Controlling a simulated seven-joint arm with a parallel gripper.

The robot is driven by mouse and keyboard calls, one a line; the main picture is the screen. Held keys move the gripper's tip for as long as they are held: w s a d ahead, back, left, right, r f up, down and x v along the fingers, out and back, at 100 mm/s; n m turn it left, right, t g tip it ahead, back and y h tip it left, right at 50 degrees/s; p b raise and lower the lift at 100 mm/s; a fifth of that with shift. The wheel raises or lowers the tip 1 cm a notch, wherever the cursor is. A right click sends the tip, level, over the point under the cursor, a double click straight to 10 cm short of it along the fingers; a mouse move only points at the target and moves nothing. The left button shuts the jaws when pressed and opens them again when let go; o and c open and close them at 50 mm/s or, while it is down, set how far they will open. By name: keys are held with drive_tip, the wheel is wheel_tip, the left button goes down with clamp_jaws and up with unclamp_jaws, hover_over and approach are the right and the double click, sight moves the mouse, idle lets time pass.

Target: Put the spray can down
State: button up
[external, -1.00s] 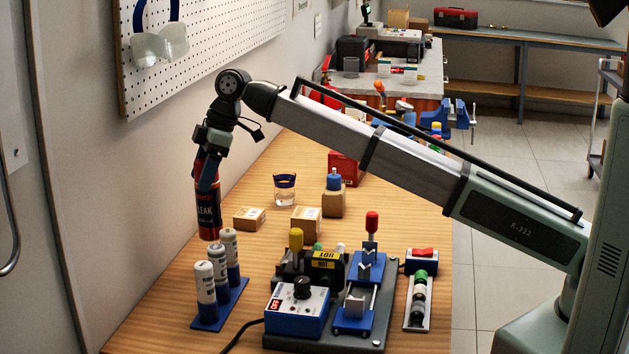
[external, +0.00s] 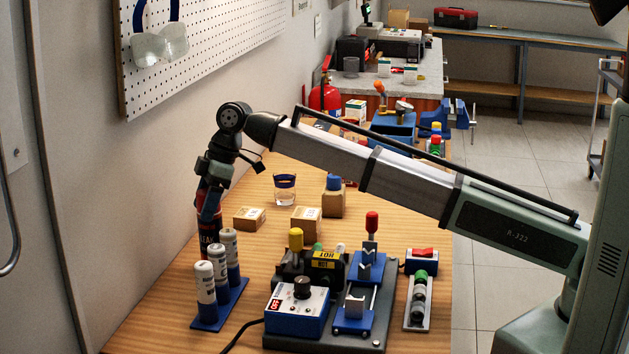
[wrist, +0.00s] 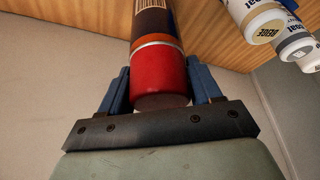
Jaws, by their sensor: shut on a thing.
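The spray can (external: 208,234) is dark with a red top part and stands upright in my gripper (external: 210,208). In the external view its lower end is hidden behind the white and blue tubes, so I cannot tell whether it touches the table. In the wrist view the can (wrist: 159,72) shows its red end and an orange band, and the gripper's blue fingers (wrist: 159,88) are shut on either side of it. The wooden table (external: 175,285) lies beneath.
Several white and blue tubes (external: 206,284) stand in a blue rack (external: 236,293) close in front of the can. A small cardboard box (external: 249,218) is to its right. The wall is close on the left. A blue control box (external: 296,309) stands front right.

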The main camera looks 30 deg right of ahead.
drive_tip(key=o, duration=1.6)
drive_tip(key=shift+o, duration=0.2)
drive_tip(key=v, duration=1.2)
drive_tip(key=shift+w+r, duration=0.1)
